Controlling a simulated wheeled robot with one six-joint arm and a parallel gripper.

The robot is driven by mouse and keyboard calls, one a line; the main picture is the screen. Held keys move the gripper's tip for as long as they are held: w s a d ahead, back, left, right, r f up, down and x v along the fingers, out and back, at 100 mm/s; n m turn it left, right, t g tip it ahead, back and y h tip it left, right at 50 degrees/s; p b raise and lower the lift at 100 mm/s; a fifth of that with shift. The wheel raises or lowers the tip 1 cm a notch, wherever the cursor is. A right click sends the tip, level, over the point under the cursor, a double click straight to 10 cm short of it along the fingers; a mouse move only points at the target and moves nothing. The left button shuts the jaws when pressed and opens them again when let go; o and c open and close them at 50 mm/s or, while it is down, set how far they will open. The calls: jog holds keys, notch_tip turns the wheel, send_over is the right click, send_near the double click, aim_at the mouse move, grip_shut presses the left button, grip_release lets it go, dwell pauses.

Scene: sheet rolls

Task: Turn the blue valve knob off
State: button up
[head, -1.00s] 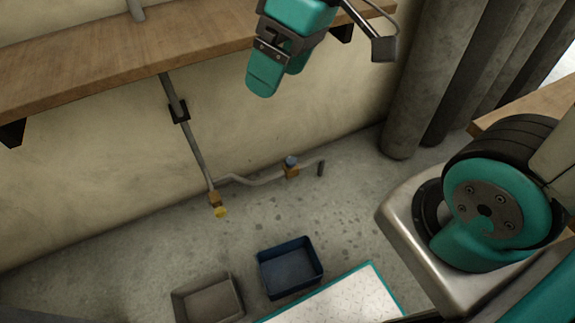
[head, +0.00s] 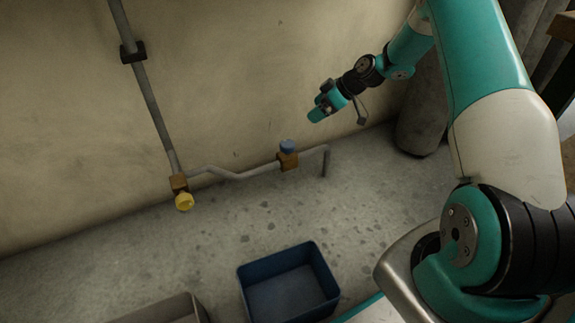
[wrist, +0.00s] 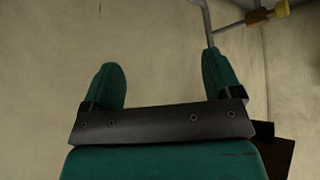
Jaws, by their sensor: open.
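The blue valve knob (head: 287,146) sits on top of a brownish valve body (head: 288,162) on a grey pipe low along the wall. My gripper (head: 317,116) is above and to the right of the knob in the head view, apart from it. In the wrist view my gripper's two teal fingers (wrist: 163,65) are spread with nothing between them. The blue knob does not show in the wrist view. Its turned position is too small to tell.
A blue bin (head: 243,290) and a grey bin (head: 165,312) stand on the floor. A dark grey column (head: 420,125) stands at right.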

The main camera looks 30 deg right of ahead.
notch_tip(320, 180, down, 6)
jog(key=d+b, duration=0.2)
jog(key=d, duration=0.1)
jog(key=b, duration=0.8)
send_near(288, 144)
jog(key=shift+t, duration=0.3)
jog(key=x, duration=0.9)
jog(key=shift+s+f, duration=0.15)
jog(key=shift+f, duration=0.2)
jog(key=shift+w+a+f, duration=0.25)
jog(key=shift+w+a, duration=0.1)
jog(key=c, duration=0.9)
